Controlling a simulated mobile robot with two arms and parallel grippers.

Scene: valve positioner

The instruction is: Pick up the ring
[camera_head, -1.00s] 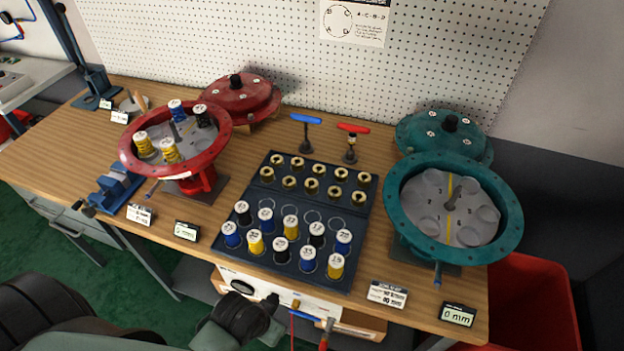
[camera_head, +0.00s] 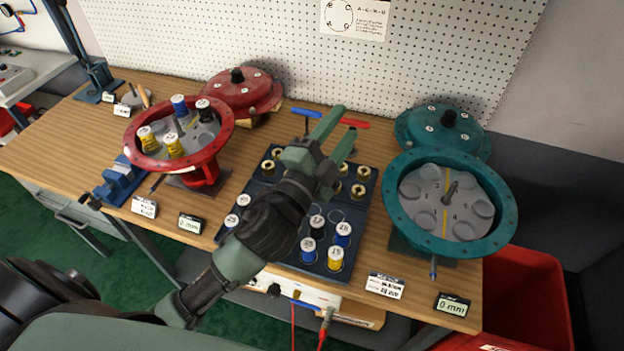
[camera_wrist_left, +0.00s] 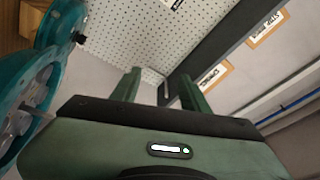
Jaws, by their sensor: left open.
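Several small brass rings (camera_head: 358,191) stand in the back part of the dark blue tray (camera_head: 358,213). I cannot tell which single ring is meant. My left gripper (camera_head: 346,120) is open and empty, raised above the back of the tray. Its hand and forearm hide the middle of the tray, with some rings and spools. In the left wrist view the two fingers (camera_wrist_left: 158,75) are apart with nothing between them, and no brass ring shows there. My right gripper is not in view.
A red valve housing (camera_head: 225,125) with spools stands left, a teal one (camera_head: 510,205) right. Blue and red T-handles (camera_head: 350,122) stand behind the tray, close to the fingers. The pegboard (camera_head: 250,40) is at the back. Blue, yellow and black spools (camera_head: 334,257) fill the tray front.

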